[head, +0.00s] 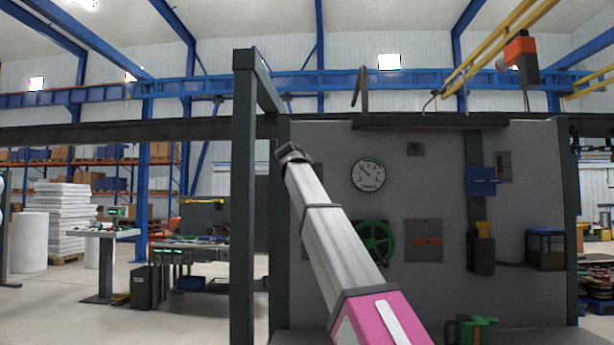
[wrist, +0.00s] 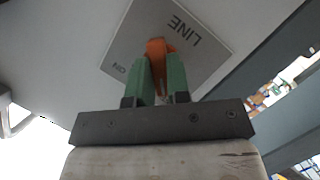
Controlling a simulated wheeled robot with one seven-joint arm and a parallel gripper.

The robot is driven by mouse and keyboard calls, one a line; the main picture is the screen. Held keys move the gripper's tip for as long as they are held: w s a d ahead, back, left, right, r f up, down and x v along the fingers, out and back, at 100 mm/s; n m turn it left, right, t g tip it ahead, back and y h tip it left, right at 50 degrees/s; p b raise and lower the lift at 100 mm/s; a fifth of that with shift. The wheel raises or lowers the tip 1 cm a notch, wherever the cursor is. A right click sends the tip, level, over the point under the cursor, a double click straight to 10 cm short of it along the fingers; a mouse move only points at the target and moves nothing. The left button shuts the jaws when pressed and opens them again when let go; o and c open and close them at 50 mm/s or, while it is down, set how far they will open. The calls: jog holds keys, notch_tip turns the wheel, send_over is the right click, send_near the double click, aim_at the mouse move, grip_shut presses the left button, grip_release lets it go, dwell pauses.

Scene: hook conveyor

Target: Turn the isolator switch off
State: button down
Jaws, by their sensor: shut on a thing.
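In the wrist view my gripper (wrist: 158,75) has its green fingers closed on an orange handle (wrist: 156,46). The handle stands out from a grey plate (wrist: 200,58) lettered LINE, with ON near its left corner. The plate appears tilted in this view, and the fingers cover part of the handle. In the head view my arm reaches towards the grey panel, and its gripper end is hidden. A grey plate (head: 423,226) with an orange bar lying level also shows on the panel there; I cannot tell whether it is the plate in the wrist view.
The grey panel (head: 400,290) also carries a round gauge (head: 368,174), a green handwheel (head: 374,243), a blue box (head: 483,181) and a yellow-topped dark unit (head: 483,250). A dark post (head: 243,200) stands left of my arm. A green object (head: 470,330) sits low in front.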

dwell(0.4)
jog(key=c, duration=1.1)
grip_release()
jog(key=shift+s, duration=0.1)
jog(key=v, duration=1)
jog(key=shift+s+a, duration=0.15)
jog(key=shift+s, duration=0.2)
